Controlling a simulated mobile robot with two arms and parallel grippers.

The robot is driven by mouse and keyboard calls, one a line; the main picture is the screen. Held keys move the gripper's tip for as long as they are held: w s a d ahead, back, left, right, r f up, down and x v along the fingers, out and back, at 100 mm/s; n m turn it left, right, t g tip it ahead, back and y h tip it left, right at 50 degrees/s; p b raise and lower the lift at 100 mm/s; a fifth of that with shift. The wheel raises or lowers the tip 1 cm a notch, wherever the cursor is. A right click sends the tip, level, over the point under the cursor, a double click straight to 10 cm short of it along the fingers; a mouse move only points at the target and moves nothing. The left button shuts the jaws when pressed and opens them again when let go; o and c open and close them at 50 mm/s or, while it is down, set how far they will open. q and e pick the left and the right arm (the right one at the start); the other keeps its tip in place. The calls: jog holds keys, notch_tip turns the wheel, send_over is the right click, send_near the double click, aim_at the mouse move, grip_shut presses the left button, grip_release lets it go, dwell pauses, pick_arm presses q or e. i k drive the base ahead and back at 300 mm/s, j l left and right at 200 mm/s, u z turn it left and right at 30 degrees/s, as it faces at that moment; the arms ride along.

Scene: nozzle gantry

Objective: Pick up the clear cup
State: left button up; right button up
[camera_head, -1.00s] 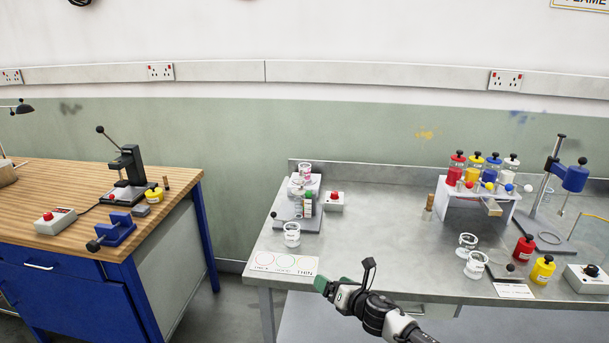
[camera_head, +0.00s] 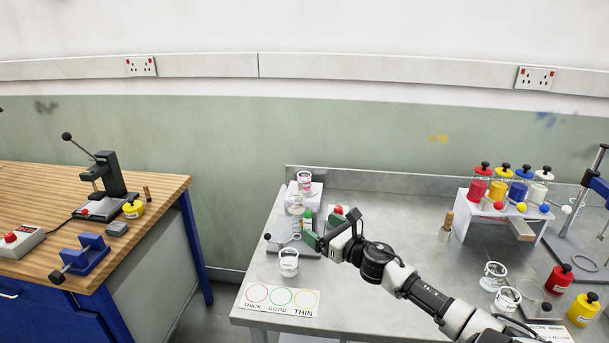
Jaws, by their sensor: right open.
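A clear cup (camera_head: 289,263) with a pale label stands upright near the left front of the grey metal bench (camera_head: 385,305). Two more clear cups stand at the right of the bench, one (camera_head: 494,275) a little behind the other (camera_head: 507,299). My right gripper (camera_head: 321,233) has green fingertips and is open, with nothing seen in it. It is up and to the right of the left cup, apart from it in the picture, and hides part of a small red-button box behind. My left gripper is not in view.
A card (camera_head: 280,300) marked THICK, GOOD, THIN lies in front of the left cup. Behind that cup is a grey stand (camera_head: 297,225) with a lever and a small cup on top. A white rack (camera_head: 510,212) of colored bottles stands at right.

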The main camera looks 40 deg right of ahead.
aim_at(304, 182)
jog(key=i+l, duration=0.3)
jog(key=l, duration=0.15)
jog(key=i+l, duration=0.35)
jog(key=l, duration=0.15)
jog(key=i+l, duration=0.3)
jog(key=l, duration=0.15)
